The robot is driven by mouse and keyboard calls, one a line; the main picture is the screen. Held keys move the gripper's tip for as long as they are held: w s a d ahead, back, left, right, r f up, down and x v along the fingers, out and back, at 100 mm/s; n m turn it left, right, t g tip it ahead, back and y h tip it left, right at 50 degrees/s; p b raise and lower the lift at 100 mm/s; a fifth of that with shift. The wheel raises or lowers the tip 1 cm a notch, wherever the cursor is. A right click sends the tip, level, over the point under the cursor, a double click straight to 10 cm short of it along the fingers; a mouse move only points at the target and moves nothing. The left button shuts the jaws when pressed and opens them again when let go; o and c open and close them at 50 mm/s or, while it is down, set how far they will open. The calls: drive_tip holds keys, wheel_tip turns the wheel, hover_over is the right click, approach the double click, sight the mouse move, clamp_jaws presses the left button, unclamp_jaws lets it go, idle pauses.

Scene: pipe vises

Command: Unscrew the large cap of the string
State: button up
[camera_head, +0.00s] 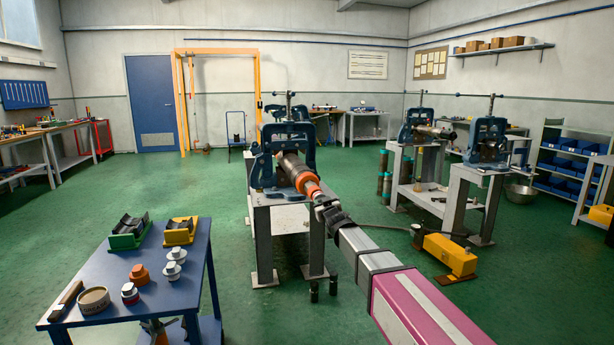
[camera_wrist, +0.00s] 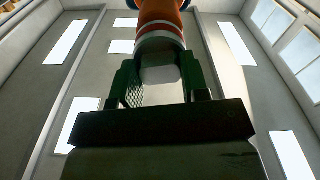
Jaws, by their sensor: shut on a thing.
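The pipe string (camera_head: 292,165) lies clamped in a blue pipe vise (camera_head: 262,172) on a grey metal stand, its near end pointing toward me. An orange cap (camera_head: 307,186) sits on that end. In the wrist view the orange cap (camera_wrist: 160,14) has red and white bands and a pale grip end. My gripper (camera_head: 323,204) is at the near end of the cap. In the wrist view the green fingers of my gripper (camera_wrist: 158,76) are shut on the cap's pale end, one on each side. The threads are hidden.
A blue table (camera_head: 190,300) at front left carries an orange cap (camera_head: 139,274), pale caps (camera_head: 173,269), a red-and-white cap (camera_head: 129,293), a round tin (camera_head: 93,299) and green and yellow cradles. Two more vise stands are at right. A yellow pump (camera_head: 449,256) stands on the floor.

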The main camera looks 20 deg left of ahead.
drive_tip(key=shift+n+g, duration=0.4)
drive_tip(key=shift+n, duration=6)
drive_tip(key=shift+n, duration=0.8)
drive_tip(key=n, duration=0.6)
drive_tip(key=shift+s, duration=0.1)
drive_tip(key=n, duration=0.6)
drive_tip(key=shift+n, duration=0.3)
drive_tip(key=o, duration=0.9)
drive_tip(key=shift+c, duration=0.2)
